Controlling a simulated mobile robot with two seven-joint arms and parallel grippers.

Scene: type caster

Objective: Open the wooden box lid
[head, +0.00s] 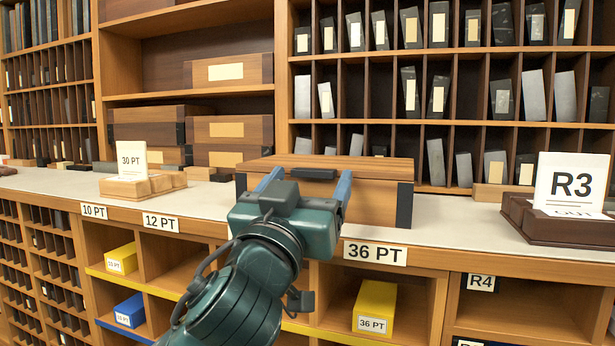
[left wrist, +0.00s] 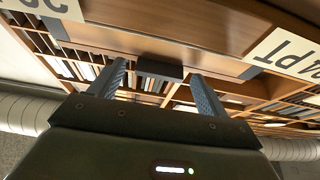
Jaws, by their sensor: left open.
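The wooden box (head: 378,203) stands on the counter, with dark corner pieces. Its brown lid (head: 365,168) lies flat and looks closed. A dark handle (head: 314,174) sticks out at the lid's front edge. It also shows in the left wrist view (left wrist: 160,70). My left gripper (head: 309,178) is in front of the box, its two blue-grey fingers apart on either side of the handle. In the left wrist view the gripper (left wrist: 158,76) has the handle between or just beyond its fingertips; I cannot tell if they touch. The arm hides part of the box front. My right gripper is not in view.
The grey counter (head: 450,222) runs across the front. Cubbies below hold yellow (head: 376,303) and blue (head: 130,308) boxes. Shelves rise behind.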

